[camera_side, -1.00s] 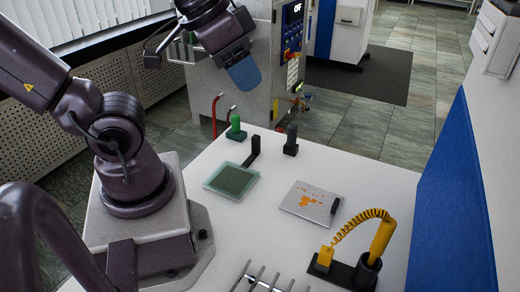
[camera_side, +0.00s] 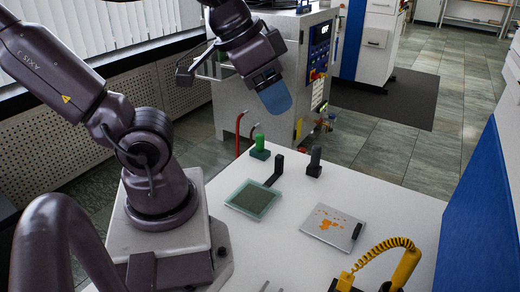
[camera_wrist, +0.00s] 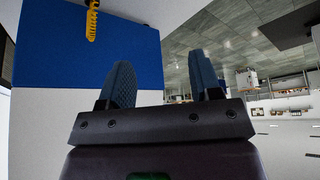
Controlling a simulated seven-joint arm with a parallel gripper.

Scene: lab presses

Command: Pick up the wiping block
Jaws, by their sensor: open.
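My gripper (camera_side: 274,97) is raised in the air behind the table's far edge, in front of the grey machine, well away from the objects on the table. In the wrist view its two blue fingers (camera_wrist: 162,62) stand apart with nothing between them. No object is clearly recognisable as the wiping block. Candidates are a green-knobbed piece on a dark base (camera_side: 260,147) and a dark upright block (camera_side: 315,162), both standing at the table's far end. Neither shows in the wrist view.
A dark L-shaped piece (camera_side: 275,173) stands between the candidates. Nearer are a glass-edged tray with a green pad (camera_side: 251,200) and a metal plate with orange stains (camera_side: 333,224). A yellow coiled-cord holder (camera_side: 400,266) stands front right. White table (camera_side: 285,245) is bare between them.

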